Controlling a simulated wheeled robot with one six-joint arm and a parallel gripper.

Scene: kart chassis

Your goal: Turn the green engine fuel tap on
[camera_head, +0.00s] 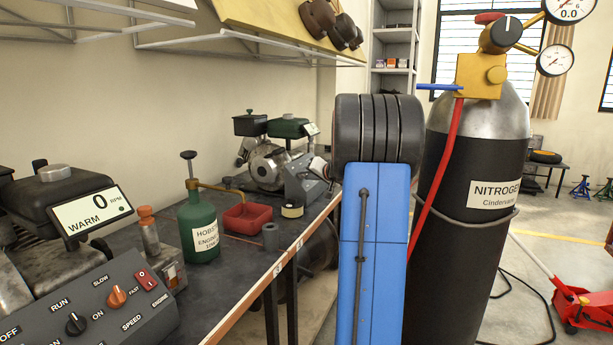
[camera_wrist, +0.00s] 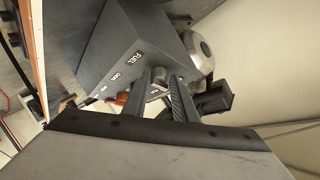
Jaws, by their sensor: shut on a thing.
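The green engine (camera_head: 288,128) stands at the far end of the workbench, with a green tank on top and a grey control box beside it. In the wrist view, the grey control box (camera_wrist: 128,45) carries a FUEL label and smaller markings. My gripper (camera_wrist: 162,88) is at this box, its two dark fingers closed about a small grey metal piece (camera_wrist: 158,91) that looks like the fuel tap. The fingers hide much of it, so its on or off position cannot be told.
A black nitrogen cylinder (camera_head: 467,190) stands close right of my arm. On the bench are a green oil can (camera_head: 199,225), a red tray (camera_head: 247,217) and a nearer engine with a control panel (camera_head: 90,305). A shelf (camera_head: 250,45) overhangs the bench.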

